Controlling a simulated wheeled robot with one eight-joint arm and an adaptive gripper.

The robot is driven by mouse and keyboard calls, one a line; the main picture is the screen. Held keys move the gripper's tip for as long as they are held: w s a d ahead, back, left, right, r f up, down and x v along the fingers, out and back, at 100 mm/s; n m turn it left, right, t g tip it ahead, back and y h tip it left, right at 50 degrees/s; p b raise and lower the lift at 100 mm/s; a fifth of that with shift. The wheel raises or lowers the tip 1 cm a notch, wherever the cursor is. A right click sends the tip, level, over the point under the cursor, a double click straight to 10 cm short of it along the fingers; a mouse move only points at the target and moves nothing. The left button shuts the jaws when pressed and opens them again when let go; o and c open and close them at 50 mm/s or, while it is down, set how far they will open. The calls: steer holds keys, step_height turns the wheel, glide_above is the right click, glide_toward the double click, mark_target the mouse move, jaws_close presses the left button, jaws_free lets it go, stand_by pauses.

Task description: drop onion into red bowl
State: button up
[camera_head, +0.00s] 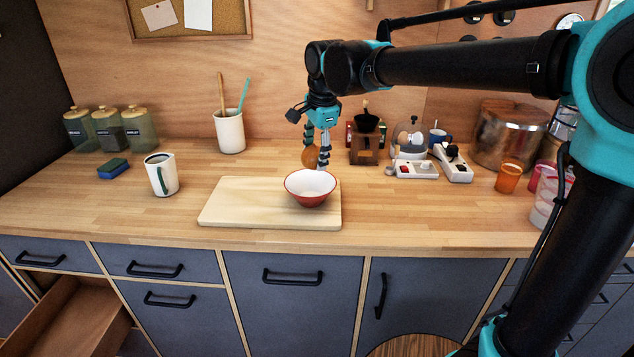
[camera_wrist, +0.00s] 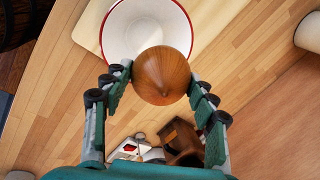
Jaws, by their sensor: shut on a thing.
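A brown onion (camera_wrist: 161,75) is held between the two fingers of my gripper (camera_wrist: 158,88), which is shut on it. In the head view the onion (camera_head: 310,157) shows beside the fingertips of my gripper (camera_head: 318,160), behind and above the bowl. The red bowl (camera_head: 311,193), white inside, stands upright on a light wooden board (camera_head: 240,204) and looks empty. In the wrist view the bowl (camera_wrist: 120,32) lies beyond the onion, which overlaps part of its near rim. The onion is above the counter and apart from the bowl's inside.
A white mug (camera_head: 162,175) and a blue-green sponge (camera_head: 113,168) stand to the left. A utensil crock (camera_head: 230,132) is behind. One lower drawer (camera_head: 70,318) is open.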

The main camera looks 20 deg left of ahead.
mark_target(316, 171)
steer(key=shift+w+f, duration=0.1)
steer(key=shift+w, duration=0.15)
steer(key=shift+w+f, duration=0.1)
steer(key=shift+f, duration=0.15)
steer(key=shift+s+d+x, duration=0.15)
steer(key=shift+x, duration=0.7)
steer(key=shift+s+d+x, duration=0.1)
steer(key=shift+x, duration=0.75)
steer(key=shift+s+d+x, duration=0.15)
steer(key=shift+x, duration=0.75)
steer(key=o, duration=1.3)
steer(key=v, duration=1.2)
steer(key=shift+s, duration=0.1)
steer(key=shift+f, duration=0.1)
